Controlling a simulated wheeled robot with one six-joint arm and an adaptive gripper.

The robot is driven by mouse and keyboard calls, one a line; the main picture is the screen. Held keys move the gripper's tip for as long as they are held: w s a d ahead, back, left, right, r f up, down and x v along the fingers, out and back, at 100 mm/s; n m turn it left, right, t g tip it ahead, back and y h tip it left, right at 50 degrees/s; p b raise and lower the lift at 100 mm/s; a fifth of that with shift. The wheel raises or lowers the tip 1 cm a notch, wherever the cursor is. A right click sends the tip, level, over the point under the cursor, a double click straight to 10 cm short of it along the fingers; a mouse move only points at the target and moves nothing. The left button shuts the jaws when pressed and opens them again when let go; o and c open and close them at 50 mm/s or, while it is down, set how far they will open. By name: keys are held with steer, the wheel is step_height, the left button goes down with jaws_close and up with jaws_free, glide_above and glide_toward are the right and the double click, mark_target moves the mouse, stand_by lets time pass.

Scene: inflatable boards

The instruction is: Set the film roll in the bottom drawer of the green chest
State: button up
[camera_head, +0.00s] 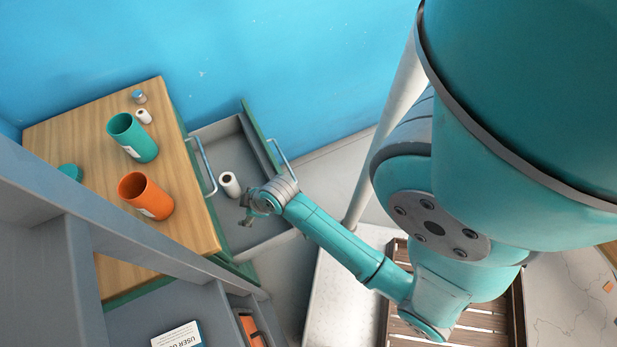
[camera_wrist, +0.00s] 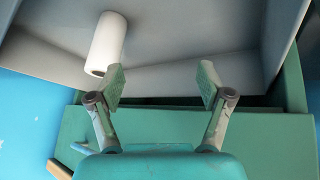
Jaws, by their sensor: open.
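The white film roll (camera_head: 230,184) lies in the open grey drawer (camera_head: 219,135) of the green chest (camera_head: 180,118), which has a wooden top. In the wrist view the film roll (camera_wrist: 106,44) rests on the drawer floor near its wall, up and left of my fingers. My gripper (camera_head: 247,214) is at the drawer, close to the roll and apart from it. In the wrist view my gripper (camera_wrist: 162,84) has its fingers spread with nothing between them. The chest's lower part is mostly hidden in the head view.
On the chest top stand a green cylinder (camera_head: 132,138), an orange cylinder (camera_head: 146,196), a small white roll (camera_head: 144,116) and a small jar (camera_head: 139,97). A grey shelf (camera_head: 150,245) is in front. A wooden slatted crate (camera_head: 462,324) lies below my arm.

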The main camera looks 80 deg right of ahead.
steer(key=s+a+r+m+t+h, duration=0.1)
steer(key=s+a+r+t, duration=0.1)
steer(key=s+a+r, duration=0.3)
steer(key=s+a+r+m+t, duration=0.1)
steer(key=s+a+r+t, duration=0.15)
steer(key=s, duration=0.45)
steer(key=s+a+r+t, duration=0.2)
steer(key=s+r, duration=0.2)
steer(key=r, duration=0.4)
steer(key=s+a+r+t+y, duration=0.1)
steer(key=s+a+r+t, duration=0.1)
steer(key=s+r, duration=0.3)
step_height(320, 180, up, 3)
steer(key=shift+s+a+f, duration=0.1)
steer(key=shift+s+a, duration=0.1)
steer(key=shift+a, duration=0.15)
